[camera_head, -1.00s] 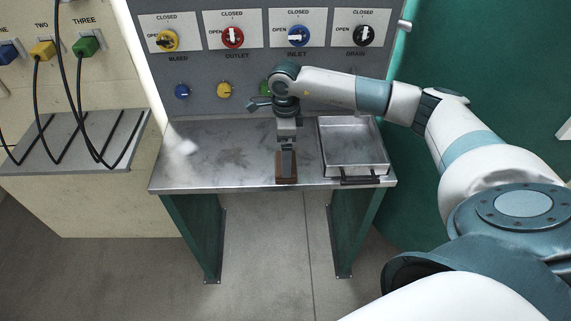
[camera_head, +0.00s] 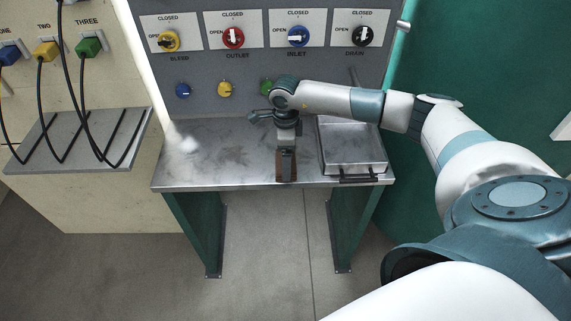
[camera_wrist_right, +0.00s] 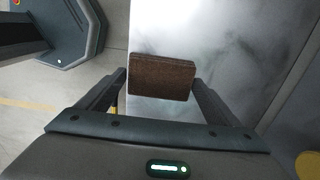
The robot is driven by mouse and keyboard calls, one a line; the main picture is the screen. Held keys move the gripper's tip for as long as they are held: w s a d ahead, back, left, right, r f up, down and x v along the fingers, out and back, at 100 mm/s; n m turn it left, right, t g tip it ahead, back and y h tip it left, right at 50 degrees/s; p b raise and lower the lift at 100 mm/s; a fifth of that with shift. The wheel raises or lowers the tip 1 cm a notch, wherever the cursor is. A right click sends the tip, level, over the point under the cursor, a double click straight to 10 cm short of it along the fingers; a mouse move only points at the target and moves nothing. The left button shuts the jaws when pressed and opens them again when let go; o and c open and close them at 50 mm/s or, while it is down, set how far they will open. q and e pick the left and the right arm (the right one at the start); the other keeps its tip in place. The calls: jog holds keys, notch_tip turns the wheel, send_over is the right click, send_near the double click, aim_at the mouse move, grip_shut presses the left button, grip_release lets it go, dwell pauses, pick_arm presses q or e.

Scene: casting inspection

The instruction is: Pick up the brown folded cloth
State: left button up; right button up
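The brown folded cloth (camera_wrist_right: 162,78) is a small thick pad at the front edge of the metal table (camera_head: 225,160). In the head view the cloth (camera_head: 293,166) is partly hidden behind my right gripper (camera_head: 286,172), which points straight down over it. In the right wrist view my right gripper's fingers (camera_wrist_right: 160,84) stand on either side of the cloth, very near its left and right edges. They look open, and I cannot make out firm contact. My left gripper is out of view.
A metal tray (camera_head: 352,168) with a dark handle stands on the table, right of the cloth. A panel with several valve knobs (camera_head: 233,36) rises behind. The left part of the table is clear. A shelf with cables (camera_head: 78,140) stands farther left.

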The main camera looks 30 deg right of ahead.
jog(key=shift+r, duration=0.15)
jog(key=shift+r+b, duration=0.55)
jog(key=shift+b, duration=0.1)
notch_tip(320, 180, up, 3)
jog(key=shift+f+b, duration=0.2)
jog(key=shift+b, duration=0.6)
jog(key=s+d+r+b, duration=0.1)
jog(key=s+r, duration=0.1)
jog(key=s, duration=0.1)
jog(key=s+d+r+b, duration=0.2)
jog(key=s, duration=0.2)
jog(key=s+d+r+b, duration=0.1)
jog(key=s+d+r, duration=0.1)
jog(key=s+r, duration=0.1)
jog(key=shift+s, duration=0.35)
